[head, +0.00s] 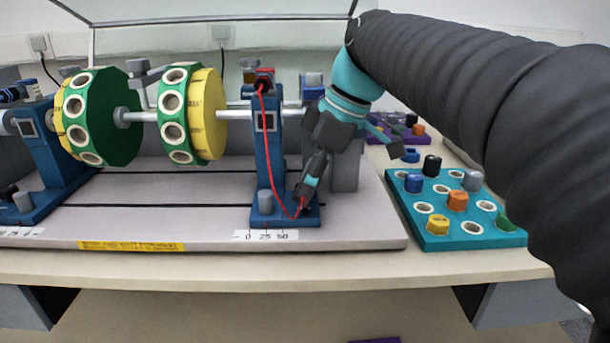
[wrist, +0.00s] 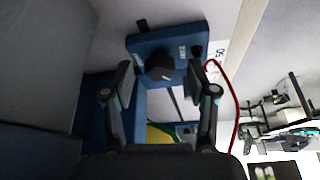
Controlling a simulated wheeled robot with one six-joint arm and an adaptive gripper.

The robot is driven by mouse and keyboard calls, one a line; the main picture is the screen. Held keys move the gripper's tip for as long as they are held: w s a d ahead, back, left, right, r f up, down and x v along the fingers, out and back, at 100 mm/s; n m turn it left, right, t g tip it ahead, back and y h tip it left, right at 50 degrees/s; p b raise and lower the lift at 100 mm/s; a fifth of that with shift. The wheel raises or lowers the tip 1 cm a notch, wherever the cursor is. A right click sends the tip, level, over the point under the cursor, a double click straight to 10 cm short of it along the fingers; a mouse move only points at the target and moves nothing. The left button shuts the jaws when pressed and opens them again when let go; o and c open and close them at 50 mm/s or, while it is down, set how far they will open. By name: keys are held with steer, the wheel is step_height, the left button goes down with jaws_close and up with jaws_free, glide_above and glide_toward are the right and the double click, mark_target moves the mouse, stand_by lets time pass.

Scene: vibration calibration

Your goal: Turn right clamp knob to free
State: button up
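The right blue pedestal (head: 267,150) stands on the grey bench plate, with a grey knob (head: 265,203) on the left part of its foot. My gripper (head: 308,185) points down at the right side of this foot and hides part of it. In the wrist view, my gripper (wrist: 161,82) is open. Its two fingers lie to either side of a dark round knob (wrist: 160,66) with a pale mark, on a blue base (wrist: 140,46). Gaps show between knob and fingers; I cannot tell how far the fingertips are above it.
A red cable (head: 268,140) hangs from the pedestal top to its foot, close to my gripper; it also curves past the right finger in the wrist view (wrist: 236,115). Green and yellow discs (head: 208,112) sit on the shaft. A teal tray (head: 430,240) with coloured knobs stands right.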

steer(key=shift+r, duration=0.1)
steer(key=v, duration=1.1)
steer(key=shift+d+r, duration=0.25)
steer(key=shift+r, duration=0.1)
steer(key=shift+s, duration=0.1)
